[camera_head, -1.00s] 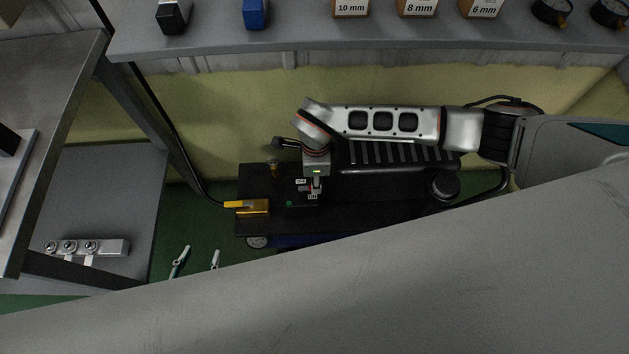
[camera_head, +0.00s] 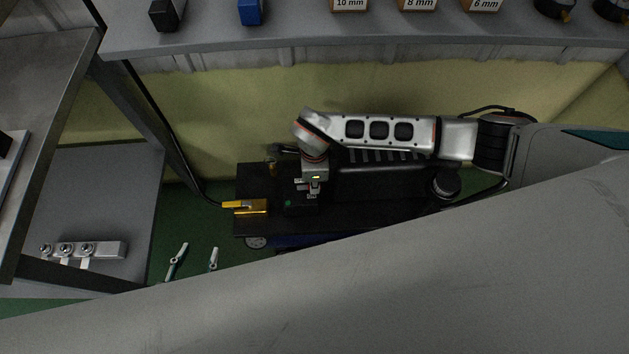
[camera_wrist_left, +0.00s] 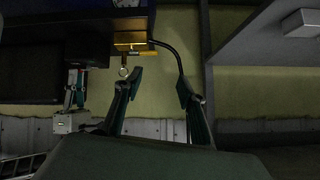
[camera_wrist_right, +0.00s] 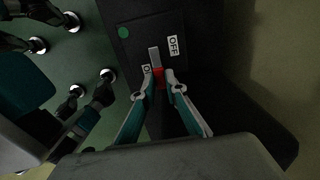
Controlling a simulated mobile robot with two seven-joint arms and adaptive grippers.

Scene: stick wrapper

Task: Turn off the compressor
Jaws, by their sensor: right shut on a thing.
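The compressor (camera_head: 270,225) is a black unit on the floor by the yellow wall. Its switch has a red part (camera_wrist_right: 158,78) beside a grey piece (camera_wrist_right: 154,57), with an OFF label (camera_wrist_right: 174,45) and a partly covered ON label (camera_wrist_right: 146,71). My right gripper (camera_head: 315,184) is at the switch, and in the right wrist view its fingertips (camera_wrist_right: 160,84) are shut on the red part. The fingers partly hide it, so its exact setting is unclear. My left gripper (camera_head: 195,258) is open and empty, left of and apart from the compressor.
A brass fitting (camera_head: 250,207) with a black hose sits at the compressor's left end. A shelf (camera_head: 330,42) with labelled boxes runs along the back. A low grey surface at left holds a metal block with knobs (camera_head: 110,250). Green floor lies free between them.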

